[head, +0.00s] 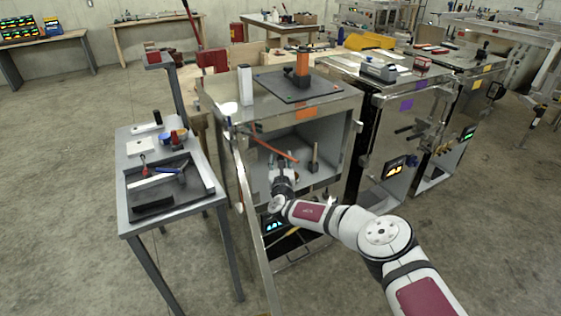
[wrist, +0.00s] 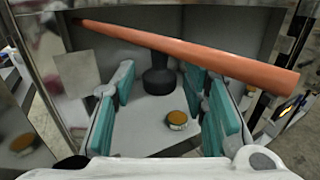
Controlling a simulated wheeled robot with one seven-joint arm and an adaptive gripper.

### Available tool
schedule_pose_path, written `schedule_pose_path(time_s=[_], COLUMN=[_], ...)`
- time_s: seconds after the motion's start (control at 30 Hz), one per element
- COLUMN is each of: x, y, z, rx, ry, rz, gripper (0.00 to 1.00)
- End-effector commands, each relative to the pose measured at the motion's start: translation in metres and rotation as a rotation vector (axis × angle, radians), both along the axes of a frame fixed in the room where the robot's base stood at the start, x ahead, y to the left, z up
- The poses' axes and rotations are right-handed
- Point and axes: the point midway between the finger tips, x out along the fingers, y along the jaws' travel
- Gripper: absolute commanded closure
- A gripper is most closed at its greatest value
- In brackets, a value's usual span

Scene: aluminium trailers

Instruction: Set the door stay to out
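The door stay appears to be the orange rod (head: 273,150) at the open front of the nearest metal cabinet. In the wrist view the orange rod (wrist: 190,55) slopes from upper left down to the right, just above my fingertips. My gripper (head: 281,166) is in front of the cabinet opening, close to the rod. In the wrist view my gripper (wrist: 158,85) is open, its teal-padded fingers wide apart and nothing held. I cannot tell whether it touches the rod. The cabinet door (head: 252,215) stands open on the left, seen nearly edge-on.
Inside the cabinet are a dark upright object (wrist: 160,78) and a small round yellow-topped tin (wrist: 177,119). A grey bench (head: 130,214) with tools stands close to the left. More metal cabinets (head: 395,130) stand to the right. The floor in front is clear.

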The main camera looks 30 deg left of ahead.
Motion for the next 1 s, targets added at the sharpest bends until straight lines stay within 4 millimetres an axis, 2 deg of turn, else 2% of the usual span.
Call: schedule_pose_path(time_s=[0.27, 0.47, 0.67, 1.0], x=[-0.001, -0.009, -0.028, -0.071], y=[0.0, -0.005, -0.018, -0.045], z=[-0.001, -0.001, 0.0, -0.001], rx=[-0.001, -0.001, 0.001, 0.0], ry=[0.001, 0.002, 0.003, 0.002], rz=[0.001, 0.002, 0.003, 0.003], gripper=[0.59, 0.59, 0.59, 0.59])
